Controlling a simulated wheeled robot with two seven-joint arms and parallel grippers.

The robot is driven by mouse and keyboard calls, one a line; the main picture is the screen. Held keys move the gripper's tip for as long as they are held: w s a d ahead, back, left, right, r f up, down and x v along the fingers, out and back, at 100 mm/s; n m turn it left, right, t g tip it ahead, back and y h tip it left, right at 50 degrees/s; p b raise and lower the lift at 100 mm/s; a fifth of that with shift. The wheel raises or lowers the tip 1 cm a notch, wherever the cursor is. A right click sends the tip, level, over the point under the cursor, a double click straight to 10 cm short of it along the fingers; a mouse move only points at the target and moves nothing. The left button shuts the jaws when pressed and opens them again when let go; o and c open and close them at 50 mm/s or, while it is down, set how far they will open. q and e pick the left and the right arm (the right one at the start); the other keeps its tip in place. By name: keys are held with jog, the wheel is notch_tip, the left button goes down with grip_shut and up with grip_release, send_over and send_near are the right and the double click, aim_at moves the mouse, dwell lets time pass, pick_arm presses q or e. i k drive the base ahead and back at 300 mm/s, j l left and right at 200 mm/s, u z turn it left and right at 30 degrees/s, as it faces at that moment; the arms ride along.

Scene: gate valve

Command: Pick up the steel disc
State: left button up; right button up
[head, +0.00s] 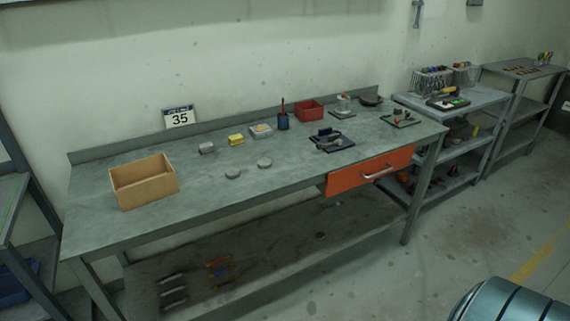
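Two small grey round pieces lie flat near the front edge of the workbench (205,195), left of its orange drawer. One is the left round piece (233,173), the other is the right round piece (264,163). They lie a little apart from each other. Both look like discs, and I cannot tell at this size which is steel. Neither of my grippers is in view.
An open wooden box (146,188) stands on the left of the bench. A grey block (207,148), a yellow block (236,140), a dark blue cup (283,121) and a red bin (309,111) stand behind. A dark tray (331,142) lies right.

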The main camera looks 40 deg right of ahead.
aim_at(262, 163)
jog(key=i+z, duration=0.1)
jog(key=z, duration=0.25)
jog(key=i+z, duration=0.15)
jog(key=z, duration=0.25)
jog(key=i+z, duration=0.1)
jog(key=z, duration=0.25)
jog(key=i+j+z, duration=0.4)
jog(key=i+j, duration=0.55)
